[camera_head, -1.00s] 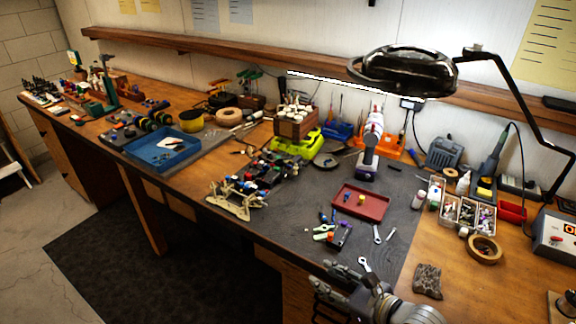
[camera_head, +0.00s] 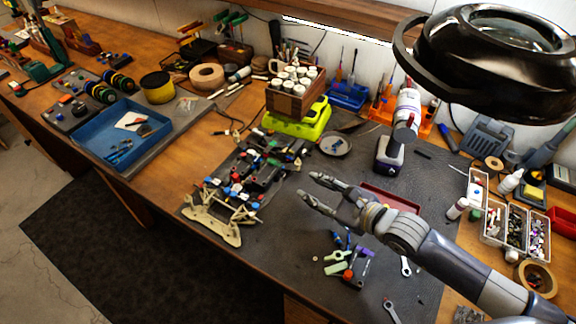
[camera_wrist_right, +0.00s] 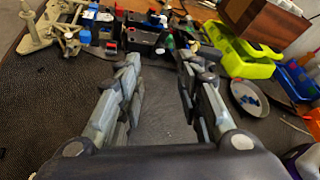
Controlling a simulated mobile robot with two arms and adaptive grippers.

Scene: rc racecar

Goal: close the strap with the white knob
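The racecar chassis (camera_head: 232,213) has a beige front plate and a dark body with several small coloured knobs. It lies on the grey mat left of my right gripper. At the top of the right wrist view its beige part (camera_wrist_right: 38,32) and dark body (camera_wrist_right: 142,38) show. A small pale knob seems to be among the coloured ones, but I cannot tell clearly which strap it belongs to or whether that strap is open. My right gripper (camera_head: 308,187) is open and empty, apart from the chassis. Its two fingers (camera_wrist_right: 158,62) are spread over bare mat. My left gripper is not in view.
A red tray (camera_head: 395,199) is partly behind my right arm. Small tools (camera_head: 348,262) lie in front of the arm. A black lamp (camera_head: 480,65) hangs at upper right.

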